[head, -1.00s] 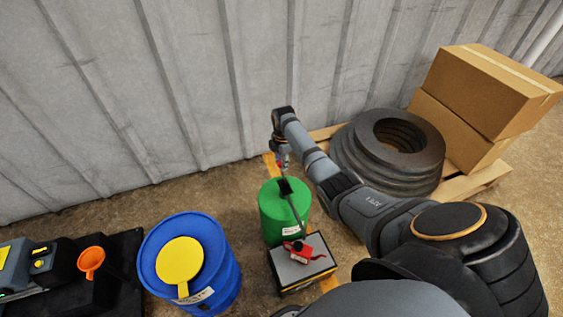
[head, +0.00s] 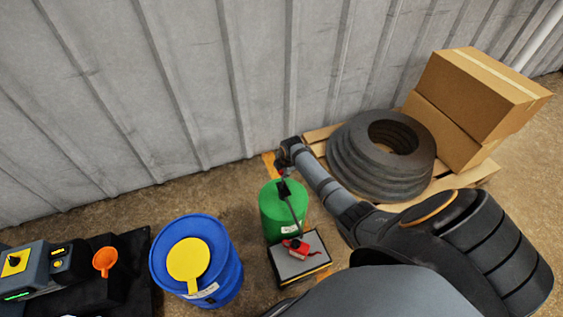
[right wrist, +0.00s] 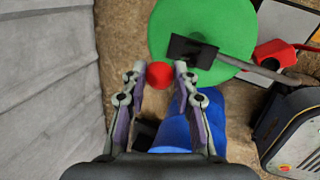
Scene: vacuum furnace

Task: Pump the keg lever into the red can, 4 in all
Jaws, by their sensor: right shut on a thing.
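The green keg (head: 270,212) stands near the wall, with a black pump head (head: 284,190) on top and a dark spout (head: 293,215) slanting down to the red can (head: 300,247). The can sits on a grey-topped box in front of the keg. My right gripper (head: 281,168) is low over the keg's wall side. In the right wrist view its fingers (right wrist: 160,78) are on either side of the lever's red knob (right wrist: 160,74), shut on it. The lever's rod is hidden there. The spout's end at the can is too small to judge. My left gripper is not in view.
An orange funnel (head: 104,260) and dark equipment are at far left. Stacked tires (head: 360,172) and cardboard boxes (head: 485,85) on a pallet are at right. The corrugated wall (head: 170,90) is close behind.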

